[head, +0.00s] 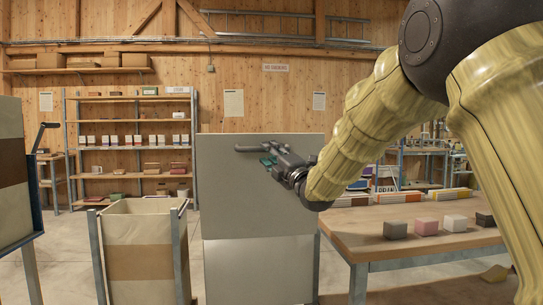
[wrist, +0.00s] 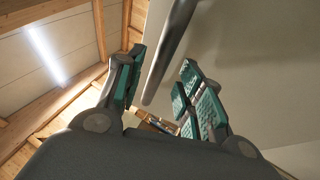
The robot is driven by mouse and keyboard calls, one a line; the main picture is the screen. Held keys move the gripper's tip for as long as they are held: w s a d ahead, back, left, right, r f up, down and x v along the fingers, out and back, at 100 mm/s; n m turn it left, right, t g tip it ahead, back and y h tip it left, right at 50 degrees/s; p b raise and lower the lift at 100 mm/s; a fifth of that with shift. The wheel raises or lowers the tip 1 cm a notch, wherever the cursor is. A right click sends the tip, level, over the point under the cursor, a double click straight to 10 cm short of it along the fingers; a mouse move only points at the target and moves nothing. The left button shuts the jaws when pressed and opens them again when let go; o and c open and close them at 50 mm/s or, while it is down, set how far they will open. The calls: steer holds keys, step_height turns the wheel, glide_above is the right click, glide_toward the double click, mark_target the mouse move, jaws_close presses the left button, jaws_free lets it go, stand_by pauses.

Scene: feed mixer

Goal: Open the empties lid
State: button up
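A large pale grey panel (head: 225,190), which looks like the lid, stands upright in the middle of the head view. A dark bar handle (head: 247,148) sticks out near its top; the handle also shows in the wrist view (wrist: 168,50). My gripper (head: 268,161) is at the handle's right end, in front of the panel. In the wrist view my gripper (wrist: 163,88) has its two teal-padded fingers spread apart. The bar extends into the space between them, with gaps visible on both sides. No label naming the empties lid is readable.
A paler box front (head: 258,270) is below the panel. An open-topped banded bin (head: 140,262) stands left of it, with metal posts. Another banded panel (head: 12,185) is at far left. A wooden table (head: 400,245) with small blocks is at right, under my arm.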

steer(key=v, duration=1.2)
steer(key=shift+f, duration=0.1)
